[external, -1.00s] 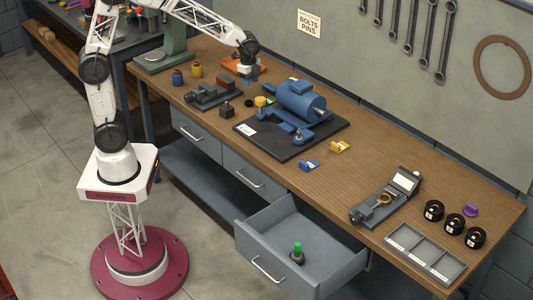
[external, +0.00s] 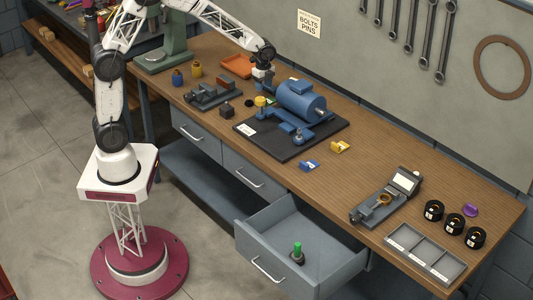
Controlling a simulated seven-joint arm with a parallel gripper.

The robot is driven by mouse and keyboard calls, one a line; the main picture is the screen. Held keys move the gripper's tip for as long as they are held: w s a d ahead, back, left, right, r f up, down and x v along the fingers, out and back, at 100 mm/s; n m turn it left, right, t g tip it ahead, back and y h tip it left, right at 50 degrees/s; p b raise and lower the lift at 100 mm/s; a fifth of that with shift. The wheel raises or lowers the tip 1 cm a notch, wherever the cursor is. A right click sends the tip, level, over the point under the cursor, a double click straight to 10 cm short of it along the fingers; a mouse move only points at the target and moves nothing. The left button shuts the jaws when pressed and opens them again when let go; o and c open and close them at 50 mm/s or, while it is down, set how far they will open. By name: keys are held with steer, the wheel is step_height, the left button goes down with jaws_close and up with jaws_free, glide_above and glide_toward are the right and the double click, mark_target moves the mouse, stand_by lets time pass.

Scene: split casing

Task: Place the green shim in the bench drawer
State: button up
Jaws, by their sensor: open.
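The bench drawer (external: 335,265) is pulled out at the front of the workbench. Inside it stands a small upright piece with a green top (external: 297,247) and a dark base; I cannot tell if this is the green shim. No other green shim is clear in this view. My gripper (external: 263,82) is open, above the bench between the orange tray and the blue motor, far from the drawer. Its fingers are small here, and nothing is clearly seen between them.
The blue motor (external: 298,100) sits on a black plate (external: 285,152). An orange tray (external: 237,66), a dark vise (external: 212,95) and a yellow-topped part (external: 260,101) are near my gripper. A gauge (external: 385,200), black rings and a grey compartment tray (external: 425,253) lie at the right.

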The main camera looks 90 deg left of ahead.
mark_target(268, 99)
steer(key=shift+f, duration=1.25)
steer(key=shift+f, duration=0.1)
steer(key=shift+s+f, duration=0.1)
steer(key=shift+f, duration=2.4)
steer(key=shift+c, duration=0.2)
jaws_close()
